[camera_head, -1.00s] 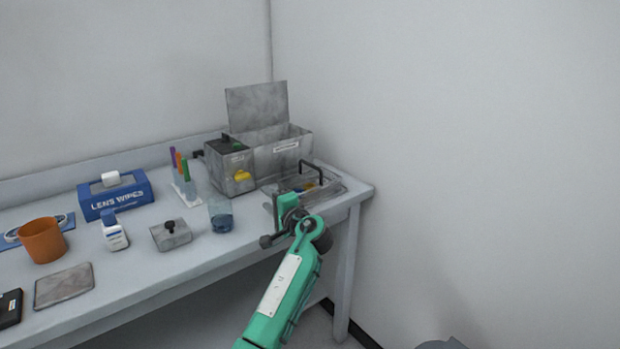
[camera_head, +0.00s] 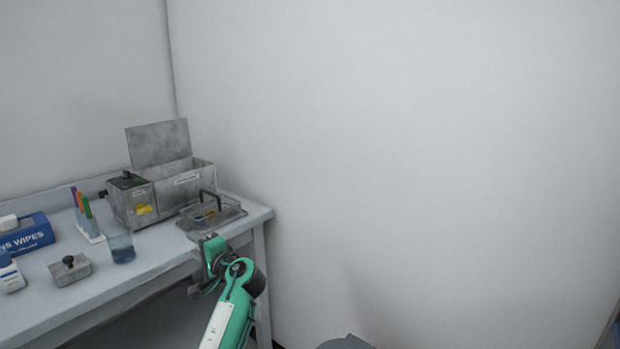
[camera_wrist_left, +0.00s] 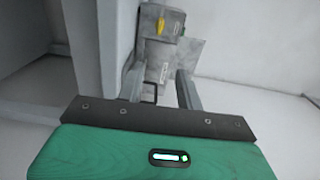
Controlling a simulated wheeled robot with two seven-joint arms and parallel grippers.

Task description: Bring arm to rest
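My left arm reaches up from the bottom of the head view. Its gripper (camera_head: 210,252) is at the front edge of the table's right end, just in front of the wire-handled tray (camera_head: 228,216). In the left wrist view the two fingers of my left gripper (camera_wrist_left: 160,78) stand apart with nothing held between them. Beyond them show the grey metal box (camera_wrist_left: 160,22) with its yellow mark and a black handle. My right gripper is in neither view.
The table (camera_head: 258,212) ends at the right, with clear space and bare wall beyond. On it stand an open-lidded grey bin (camera_head: 195,178), a glass beaker (camera_head: 121,246), a small knobbed block (camera_head: 70,270), a marker rack (camera_head: 88,222) and a blue lens wipes box (camera_head: 30,236).

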